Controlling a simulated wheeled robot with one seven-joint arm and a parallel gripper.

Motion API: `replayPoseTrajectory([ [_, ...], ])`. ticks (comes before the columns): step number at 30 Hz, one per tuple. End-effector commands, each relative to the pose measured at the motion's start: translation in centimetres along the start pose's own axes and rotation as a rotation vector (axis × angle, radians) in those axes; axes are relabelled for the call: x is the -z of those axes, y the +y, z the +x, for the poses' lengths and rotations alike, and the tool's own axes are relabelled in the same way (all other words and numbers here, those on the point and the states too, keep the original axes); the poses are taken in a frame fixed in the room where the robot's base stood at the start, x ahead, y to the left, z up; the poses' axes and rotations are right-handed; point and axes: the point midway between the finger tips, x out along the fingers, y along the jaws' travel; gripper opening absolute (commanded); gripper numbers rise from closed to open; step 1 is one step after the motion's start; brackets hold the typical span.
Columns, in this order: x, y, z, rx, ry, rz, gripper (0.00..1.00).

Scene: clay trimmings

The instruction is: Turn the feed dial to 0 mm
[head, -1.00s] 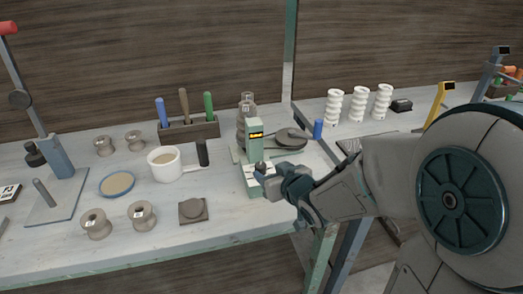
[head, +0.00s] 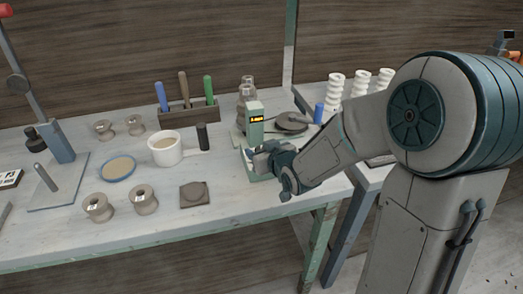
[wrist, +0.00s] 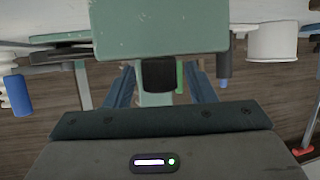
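The pale green machine (head: 254,125) stands near the right end of the bench, with a small lit yellow display (head: 257,119) too small to read surely. Its dark knob, the feed dial (wrist: 158,74), shows in the wrist view in front of the green body. My gripper (head: 257,158) is at the machine's front low down and hides the dial in the head view. In the wrist view its two blue fingers (wrist: 161,88) stand apart, one on each side of the dial, with gaps showing. The gripper is open; nothing is visibly held.
A dark round plate (head: 291,122) and blue cylinder (head: 318,113) are to the right. Bare bench lies in front of the machine.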

Motion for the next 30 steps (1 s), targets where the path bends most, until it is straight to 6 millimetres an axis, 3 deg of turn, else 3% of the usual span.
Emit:
replayPoseTrajectory([
  [1,0.0,0.0,-0.01,0.0,0.0,0.0,0.35],
  [4,-0.01,0.0,-0.02,0.0,0.0,0.0,0.08],
  [17,0.19,0.09,-0.12,0.041,-0.003,-0.015,0.08],
  [30,0.57,0.13,-0.26,0.277,-0.003,-0.107,0.08],
])
